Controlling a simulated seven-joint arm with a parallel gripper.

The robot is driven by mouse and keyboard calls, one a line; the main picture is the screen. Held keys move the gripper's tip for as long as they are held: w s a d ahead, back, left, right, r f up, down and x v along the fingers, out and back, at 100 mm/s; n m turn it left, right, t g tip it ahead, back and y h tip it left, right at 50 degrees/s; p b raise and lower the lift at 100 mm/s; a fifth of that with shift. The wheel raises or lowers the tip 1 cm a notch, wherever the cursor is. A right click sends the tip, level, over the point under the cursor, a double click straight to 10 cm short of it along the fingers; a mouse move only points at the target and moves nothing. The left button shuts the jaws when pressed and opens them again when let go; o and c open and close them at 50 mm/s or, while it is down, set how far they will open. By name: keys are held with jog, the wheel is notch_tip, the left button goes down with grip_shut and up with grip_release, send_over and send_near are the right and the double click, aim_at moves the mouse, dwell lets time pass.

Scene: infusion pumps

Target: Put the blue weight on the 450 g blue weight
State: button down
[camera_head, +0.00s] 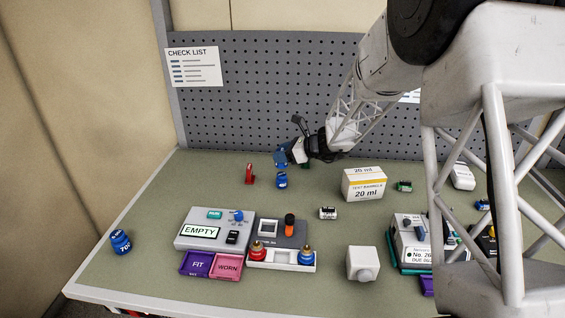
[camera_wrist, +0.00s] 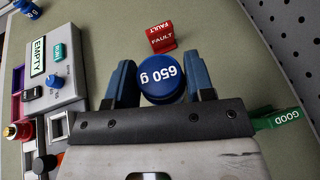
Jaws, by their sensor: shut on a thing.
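My gripper (camera_head: 283,157) is shut on a blue weight marked 650 g (camera_wrist: 163,78), which sits between the two blue fingers in the wrist view. In the head view it is held in the air. A second blue weight (camera_head: 281,181) stands upright on the table just below it, apparently with a gap between them; the held weight seems to hide it in the wrist view. Another blue weight (camera_head: 120,242) stands at the table's left front, and shows at the top-left corner of the wrist view (camera_wrist: 27,8). I cannot read which one is 450 g.
A red FAULT marker (camera_head: 250,174) stands close left of the lower weight. A grey EMPTY pump (camera_head: 214,229), a 20 ml box (camera_head: 363,185) and a white block (camera_head: 362,264) stand nearer the front. The pegboard (camera_head: 250,90) is behind.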

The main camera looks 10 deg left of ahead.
jog(key=shift+f, duration=1.7)
jog(key=shift+f, duration=0.15)
jog(key=shift+c, duration=2.4)
grip_release()
jog(key=shift+s+d+r, duration=0.1)
jog(key=shift+d+r, duration=0.2)
jog(key=shift+d, duration=0.15)
jog(key=v, duration=1.1)
